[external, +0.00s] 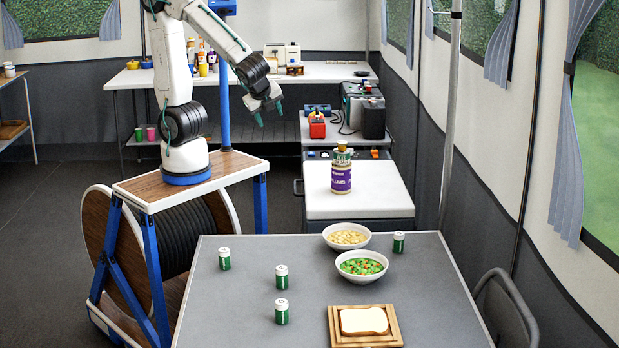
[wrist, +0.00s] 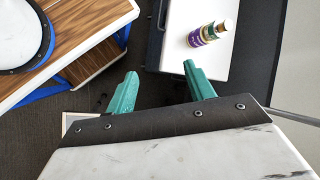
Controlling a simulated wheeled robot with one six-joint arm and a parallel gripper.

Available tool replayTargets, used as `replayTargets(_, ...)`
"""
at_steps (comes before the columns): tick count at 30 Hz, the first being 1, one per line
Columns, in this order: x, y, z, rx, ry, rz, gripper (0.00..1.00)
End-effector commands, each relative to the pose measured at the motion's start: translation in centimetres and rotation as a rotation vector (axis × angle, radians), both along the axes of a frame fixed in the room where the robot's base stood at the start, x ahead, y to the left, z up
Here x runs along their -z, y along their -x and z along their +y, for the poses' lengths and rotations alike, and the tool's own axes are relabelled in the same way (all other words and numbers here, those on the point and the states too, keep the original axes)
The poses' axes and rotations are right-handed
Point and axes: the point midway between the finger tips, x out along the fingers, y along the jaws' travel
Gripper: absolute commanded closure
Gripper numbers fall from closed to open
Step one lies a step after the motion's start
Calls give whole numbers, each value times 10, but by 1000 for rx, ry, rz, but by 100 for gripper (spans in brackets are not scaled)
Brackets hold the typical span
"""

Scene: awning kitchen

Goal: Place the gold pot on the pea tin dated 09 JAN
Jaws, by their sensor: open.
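Several small green tins with white lids stand upright on the grey table: one at the left (external: 224,259), one near the middle (external: 281,277), one in front of it (external: 281,312), and one right of the bowls (external: 398,242). Their dates are too small to read.
A white bowl of pale food (external: 346,238) and a bowl of green and orange vegetables (external: 361,265) stand on the table (external: 230,325). A bread slice (external: 363,321) lies on a wooden board (external: 394,336). A chair (external: 510,300) is at the right.

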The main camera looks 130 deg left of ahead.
Motion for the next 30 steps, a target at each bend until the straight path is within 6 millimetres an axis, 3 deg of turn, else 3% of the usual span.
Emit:
replayTargets(1, -8, 9, -23, -40, 52, -85, 47)
replayTargets(6, -23, 34, -94, -173, 270, -301, 47)
replayTargets(12, -35, 55, -147, -260, 473, -430, 47)
replayTargets(17, -38, 61, -162, -282, 532, -456, 47)
replayTargets(30, -39, 61, -162, -283, 533, -456, 47)
